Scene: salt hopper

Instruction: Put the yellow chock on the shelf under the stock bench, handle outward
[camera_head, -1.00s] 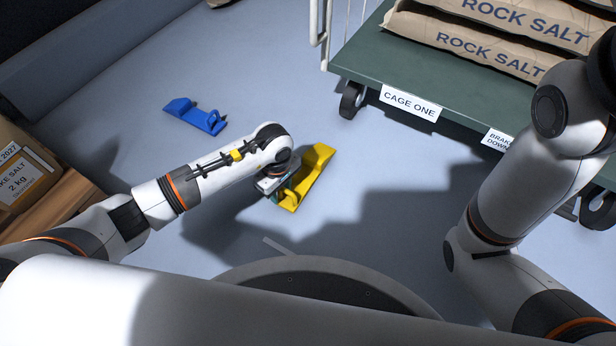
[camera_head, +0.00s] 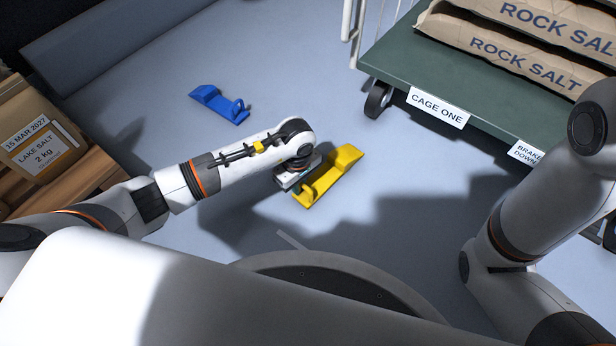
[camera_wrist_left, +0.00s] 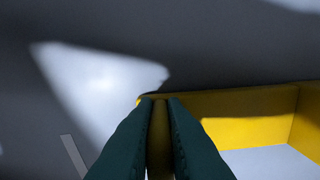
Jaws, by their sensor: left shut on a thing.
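The yellow chock (camera_head: 333,177) is at the middle of the head view, just right of my left gripper (camera_head: 300,184). My left gripper is shut on a thin upright yellow part of the chock, which stands between the two dark fingers (camera_wrist_left: 158,108) in the left wrist view. The chock's yellow side (camera_wrist_left: 245,115) stretches to the right there. I cannot tell whether the chock touches the floor or hangs just above it. My right arm shows at the right, but its gripper is out of view. I cannot make out a stock bench shelf.
A blue chock (camera_head: 219,104) lies on the floor beyond my left arm. A green cart (camera_head: 400,67) labelled CAGE ONE carries rock salt bags (camera_head: 520,60) at upper right. A lake salt carton (camera_head: 40,140) sits on wooden boards (camera_head: 85,178) at the left. Floor between them is clear.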

